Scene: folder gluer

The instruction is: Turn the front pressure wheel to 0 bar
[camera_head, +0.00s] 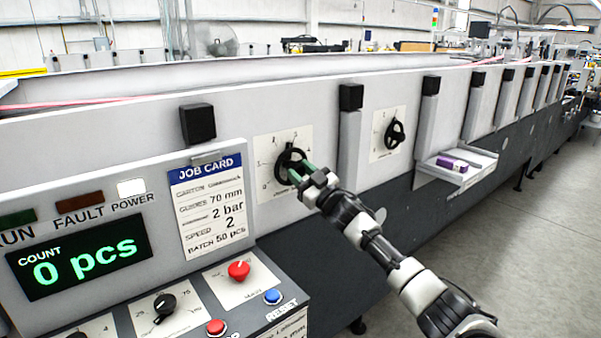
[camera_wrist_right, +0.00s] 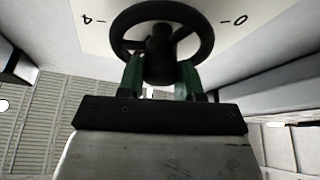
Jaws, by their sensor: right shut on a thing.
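The front pressure wheel (camera_head: 289,162) is a black handwheel on a white scale plate (camera_head: 265,152) on the machine's side, left of a second wheel. My right gripper (camera_head: 297,174) reaches it from the lower right. In the right wrist view, the black wheel (camera_wrist_right: 162,38) stands before a plate marked 4 and 0, seen upside down. The green fingers of my right gripper (camera_wrist_right: 160,78) are shut on the wheel, one on each side of its hub area. The wheel's exact setting cannot be read. My left gripper is not in view.
A second black wheel (camera_head: 395,134) sits farther right. A job card (camera_head: 207,205) reads 2 bar. The control panel with display (camera_head: 80,257), red knob (camera_head: 239,270) and buttons stands at lower left. A tray with a purple box (camera_head: 452,164) juts out at right. Floor at right is clear.

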